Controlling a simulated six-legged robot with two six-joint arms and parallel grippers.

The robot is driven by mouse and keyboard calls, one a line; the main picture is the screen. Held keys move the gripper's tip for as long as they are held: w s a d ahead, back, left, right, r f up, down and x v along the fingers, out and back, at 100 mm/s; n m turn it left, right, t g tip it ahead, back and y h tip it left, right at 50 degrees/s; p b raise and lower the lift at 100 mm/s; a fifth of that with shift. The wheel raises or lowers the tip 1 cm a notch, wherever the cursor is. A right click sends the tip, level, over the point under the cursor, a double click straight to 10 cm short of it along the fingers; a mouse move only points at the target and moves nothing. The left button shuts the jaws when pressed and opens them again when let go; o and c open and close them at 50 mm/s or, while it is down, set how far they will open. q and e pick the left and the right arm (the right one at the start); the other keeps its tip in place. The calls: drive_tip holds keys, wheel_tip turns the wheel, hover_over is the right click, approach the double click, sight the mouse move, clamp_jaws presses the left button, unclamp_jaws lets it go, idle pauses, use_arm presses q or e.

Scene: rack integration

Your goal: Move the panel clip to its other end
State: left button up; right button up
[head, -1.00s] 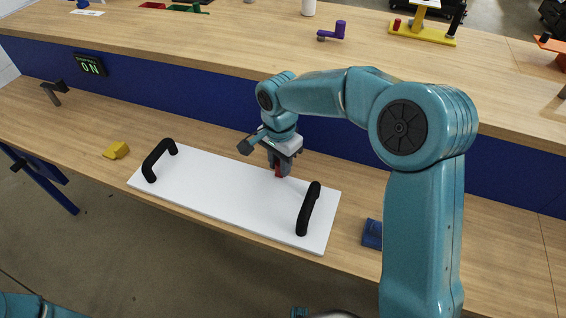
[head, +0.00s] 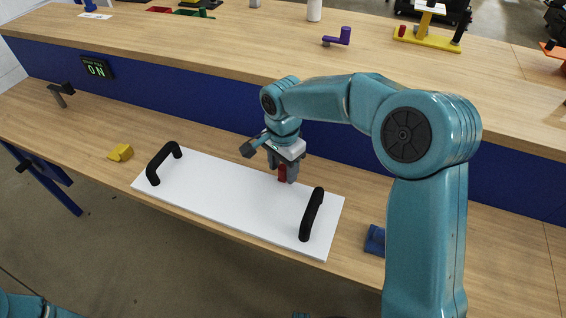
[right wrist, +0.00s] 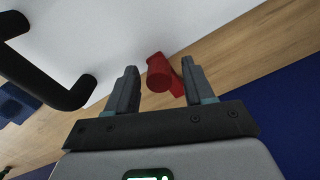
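A white panel (head: 235,200) with two black handles lies flat on the lower wooden bench. A small red clip (head: 282,173) is at the panel's far long edge, nearer the right handle than the left. My right gripper (head: 285,173) points down over it. In the right wrist view the red clip (right wrist: 160,73) is between the two separated fingers of my right gripper (right wrist: 160,85), with a clear gap on its left side. Part of the clip is hidden by the gripper in the head view. My left gripper is not in view.
The left handle (head: 163,162) and right handle (head: 312,215) stand up from the panel. A yellow block (head: 121,152) lies left of the panel and a blue block (head: 375,239) right of it. A blue wall (head: 200,106) rises behind the lower bench to an upper shelf.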

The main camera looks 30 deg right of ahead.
sight(283, 168)
wheel_tip(283, 168, up, 16)
drive_tip(key=p, duration=0.3)
drive_tip(key=shift+r, duration=0.2)
